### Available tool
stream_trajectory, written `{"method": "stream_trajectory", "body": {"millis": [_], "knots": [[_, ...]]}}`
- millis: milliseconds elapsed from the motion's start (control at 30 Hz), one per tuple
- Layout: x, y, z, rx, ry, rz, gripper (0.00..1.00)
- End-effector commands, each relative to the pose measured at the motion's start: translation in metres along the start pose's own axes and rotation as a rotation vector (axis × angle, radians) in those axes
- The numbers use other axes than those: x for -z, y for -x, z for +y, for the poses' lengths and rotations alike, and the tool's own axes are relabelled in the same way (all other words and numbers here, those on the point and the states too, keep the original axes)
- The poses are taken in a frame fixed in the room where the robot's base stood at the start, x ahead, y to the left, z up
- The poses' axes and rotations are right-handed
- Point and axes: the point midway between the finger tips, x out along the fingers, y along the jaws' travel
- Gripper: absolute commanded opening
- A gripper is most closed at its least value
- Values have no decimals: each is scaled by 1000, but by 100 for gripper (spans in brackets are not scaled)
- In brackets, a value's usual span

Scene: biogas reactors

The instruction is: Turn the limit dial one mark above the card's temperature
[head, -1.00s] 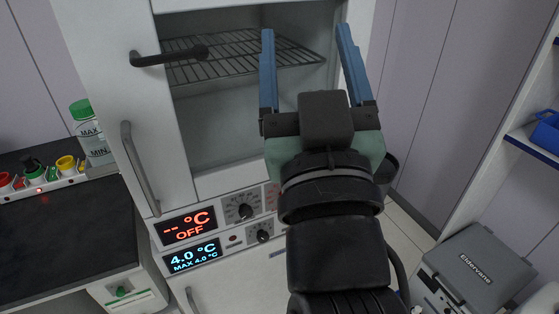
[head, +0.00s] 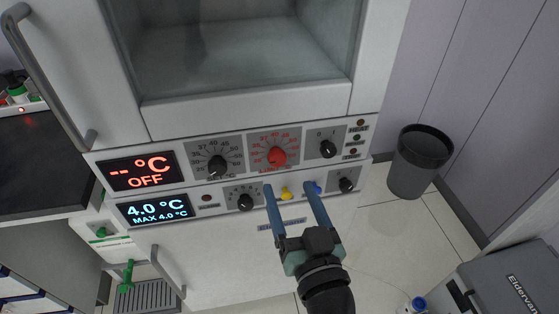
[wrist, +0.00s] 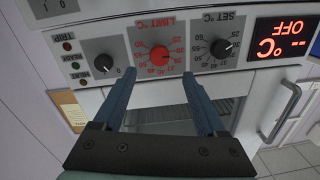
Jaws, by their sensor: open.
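The limit dial is a red knob (head: 277,156) on a red-marked scale labelled LIMIT °C, in the middle of the upper control panel. It also shows in the wrist view (wrist: 159,53), upside down; its exact setting is too small to read. My gripper (head: 288,184) is open and empty, its blue fingers pointing at the panel just below the red dial in the head view. In the wrist view the fingertips (wrist: 158,74) stand either side of the dial's lower edge, apparently short of it. I cannot make out the card with the temperature.
The black set dial (head: 217,167) and a black switch knob (head: 328,149) flank the red dial. The upper display (head: 137,172) reads OFF, the lower one (head: 155,209) 4.0 °C. Below are yellow (head: 287,193) and blue knobs. A dark bin (head: 420,160) stands right; a tan board (wrist: 68,110) shows beside the panel.

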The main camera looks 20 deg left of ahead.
Motion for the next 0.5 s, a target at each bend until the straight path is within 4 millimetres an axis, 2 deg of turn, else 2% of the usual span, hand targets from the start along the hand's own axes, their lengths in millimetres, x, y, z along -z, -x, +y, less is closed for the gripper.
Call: {"method": "stream_trajectory", "body": {"millis": [33,200,333,500], "knots": [[3,-12,-1,3,2,1,74],[2,-46,-1,3,1,0,74],[1,-64,0,1,2,0,74],[1,-77,0,0,1,0,74]]}}
